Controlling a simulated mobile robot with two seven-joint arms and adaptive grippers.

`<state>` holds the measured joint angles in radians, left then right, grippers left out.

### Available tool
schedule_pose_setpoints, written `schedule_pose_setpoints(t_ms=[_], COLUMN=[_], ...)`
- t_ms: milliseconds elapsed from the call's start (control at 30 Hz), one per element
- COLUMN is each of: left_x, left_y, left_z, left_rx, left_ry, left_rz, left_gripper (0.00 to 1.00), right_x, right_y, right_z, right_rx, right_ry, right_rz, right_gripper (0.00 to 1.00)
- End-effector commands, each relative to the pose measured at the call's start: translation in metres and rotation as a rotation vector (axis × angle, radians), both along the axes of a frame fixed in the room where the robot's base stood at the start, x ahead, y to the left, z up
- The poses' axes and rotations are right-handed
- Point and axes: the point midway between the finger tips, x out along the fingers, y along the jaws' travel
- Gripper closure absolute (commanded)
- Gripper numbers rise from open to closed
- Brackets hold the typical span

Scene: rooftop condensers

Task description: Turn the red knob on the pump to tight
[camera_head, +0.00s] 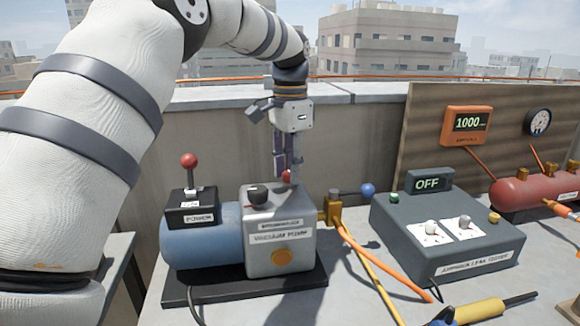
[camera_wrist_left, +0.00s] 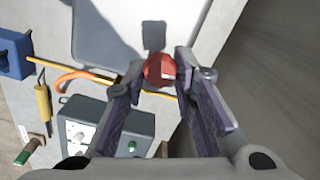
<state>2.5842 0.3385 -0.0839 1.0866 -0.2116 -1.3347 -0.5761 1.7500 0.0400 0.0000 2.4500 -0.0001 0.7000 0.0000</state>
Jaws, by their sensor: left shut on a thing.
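The vacuum pump (camera_head: 280,236) is a light grey box with a blue cylinder (camera_head: 203,238) on a black base. Its small red knob (camera_head: 287,176) sits on top at the back, partly hidden by the fingers. In the left wrist view the red knob (camera_wrist_left: 160,70) lies between the two fingertips, both at its sides. My left gripper (camera_head: 289,166) points down from above and is shut on the red knob. The knob's marks and its setting cannot be read. My right gripper is in neither view.
A black knob (camera_head: 257,194) and a red-balled power lever (camera_head: 189,162) stand close by on the pump. A blue-balled valve handle (camera_head: 367,189) is to its right. The leak tester (camera_head: 447,240) reads OFF. A yellow-handled tool (camera_head: 478,311) lies in front.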

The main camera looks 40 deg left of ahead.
Motion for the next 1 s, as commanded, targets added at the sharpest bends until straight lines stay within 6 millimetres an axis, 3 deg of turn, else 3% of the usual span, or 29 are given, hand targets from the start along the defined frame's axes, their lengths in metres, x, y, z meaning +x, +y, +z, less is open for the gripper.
schedule_pose_setpoints(t_ms=[767, 800, 833, 867, 1000], left_x=[-0.0001, -0.0001, -0.0001, -0.0001, -0.0001], left_y=[-0.0001, -0.0001, -0.0001, -0.0001, -0.0001], left_z=[-0.0002, -0.0002, -0.0002, -0.0002, -0.0001], left_rx=[0.0, 0.0, 0.0, 0.0, 0.0], left_ry=[0.001, 0.001, 0.001, 0.001, 0.001], left_rz=[-0.087, -0.086, -0.086, -0.086, -0.086], left_gripper=[1.0, 0.65, 0.59, 0.54, 0.54], right_x=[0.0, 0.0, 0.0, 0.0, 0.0], right_y=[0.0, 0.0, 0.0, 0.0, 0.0], right_z=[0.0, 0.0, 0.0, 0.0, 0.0], right_rx=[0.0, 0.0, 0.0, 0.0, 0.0], right_ry=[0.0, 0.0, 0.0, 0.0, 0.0], right_rz=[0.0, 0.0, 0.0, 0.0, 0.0], right_gripper=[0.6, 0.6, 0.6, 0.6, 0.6])
